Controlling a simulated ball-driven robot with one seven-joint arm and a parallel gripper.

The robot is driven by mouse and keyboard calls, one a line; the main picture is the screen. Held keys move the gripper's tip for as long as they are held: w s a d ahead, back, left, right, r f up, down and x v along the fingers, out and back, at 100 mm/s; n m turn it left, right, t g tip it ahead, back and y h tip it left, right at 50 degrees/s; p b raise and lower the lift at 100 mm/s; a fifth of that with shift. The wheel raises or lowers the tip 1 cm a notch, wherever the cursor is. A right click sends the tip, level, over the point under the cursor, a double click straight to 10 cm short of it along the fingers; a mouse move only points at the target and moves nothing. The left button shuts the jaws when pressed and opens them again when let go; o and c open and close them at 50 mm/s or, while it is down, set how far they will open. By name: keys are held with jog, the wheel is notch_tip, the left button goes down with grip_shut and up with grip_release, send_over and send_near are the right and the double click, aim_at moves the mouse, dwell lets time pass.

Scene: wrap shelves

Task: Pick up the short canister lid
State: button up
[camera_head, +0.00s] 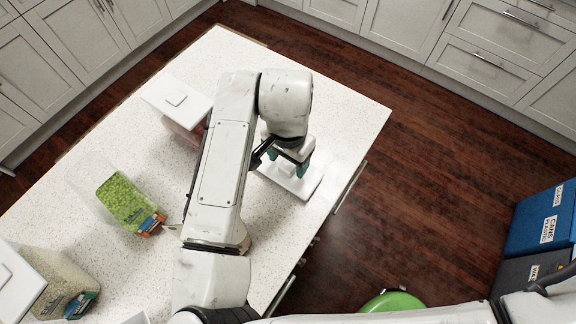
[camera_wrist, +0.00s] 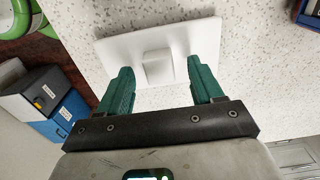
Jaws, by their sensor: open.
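A white square lid (camera_head: 297,183) with a raised block-shaped knob lies flat on the speckled counter near its right edge. In the wrist view the lid (camera_wrist: 120,48) is just ahead of my gripper, and its knob (camera_wrist: 158,67) shows between the fingertips. My gripper (camera_head: 287,163) is over the lid with its green fingers pointing down. It is open and empty, with a finger on either side of the knob in the wrist view (camera_wrist: 160,70). Whether the fingers touch the lid cannot be told. My arm hides part of the counter.
A clear canister of green contents (camera_head: 122,200) stands without a visible lid on the left. Lidded canisters stand at the back (camera_head: 178,99) and the lower left (camera_head: 58,282). Blue and dark bins (camera_head: 543,220) are on the floor at right. The counter (camera_head: 225,52) is clear at the back.

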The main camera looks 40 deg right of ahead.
jog(key=shift+f, duration=0.55)
jog(key=c, duration=1.2)
